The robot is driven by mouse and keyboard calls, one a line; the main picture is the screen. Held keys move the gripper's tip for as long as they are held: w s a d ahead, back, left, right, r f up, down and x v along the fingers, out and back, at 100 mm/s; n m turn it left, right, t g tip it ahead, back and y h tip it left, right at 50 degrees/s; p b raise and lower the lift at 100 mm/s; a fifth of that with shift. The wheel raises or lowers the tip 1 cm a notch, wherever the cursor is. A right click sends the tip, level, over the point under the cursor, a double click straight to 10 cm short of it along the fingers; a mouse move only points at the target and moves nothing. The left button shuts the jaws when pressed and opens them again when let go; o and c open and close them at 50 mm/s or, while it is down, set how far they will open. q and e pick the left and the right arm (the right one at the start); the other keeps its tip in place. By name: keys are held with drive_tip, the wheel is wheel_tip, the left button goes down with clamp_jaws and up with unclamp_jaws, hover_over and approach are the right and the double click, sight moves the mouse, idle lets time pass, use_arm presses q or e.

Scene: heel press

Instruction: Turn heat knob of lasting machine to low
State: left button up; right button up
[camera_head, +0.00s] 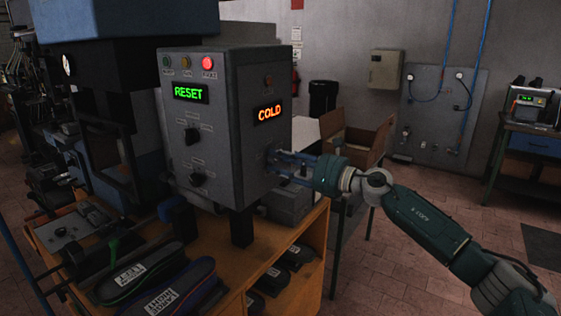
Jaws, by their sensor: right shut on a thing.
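The grey control box (232,130) of the lasting machine stands at the centre. Its right-hand face carries an orange display (268,113) reading COLD, with a small unlit round part above it. My right gripper (279,161) reaches in from the right and is shut on the heat knob, below that display. The fingers cover the knob, so its pointer setting cannot be read. The front face has a green RESET display (190,93), a lit red lamp (208,63) and two dark knobs, the upper (192,136) and the lower (197,179). My left gripper is not in view.
A wooden bench (228,282) below holds labelled dark shoe-like items (180,290). An open cardboard box (355,143) sits behind my right gripper. Dark machinery (105,120) stands left of the control box. The tiled floor at right is mostly clear.

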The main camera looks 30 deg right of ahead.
drive_tip(key=shift+d+r+m, duration=0.15)
drive_tip(key=shift+r+m, duration=0.15)
drive_tip(key=shift+m, duration=0.2)
drive_tip(key=shift+r+m+p, duration=0.1)
drive_tip(key=shift+m+p, duration=0.4)
drive_tip(key=shift+p, duration=0.05)
drive_tip(key=m+p, duration=0.4)
drive_tip(key=m, duration=0.4)
drive_tip(key=shift+d, duration=0.15)
drive_tip(key=shift+m, duration=0.4)
drive_tip(key=o, duration=1.2)
drive_tip(key=shift+c, duration=0.2)
drive_tip(key=shift+f, duration=0.25)
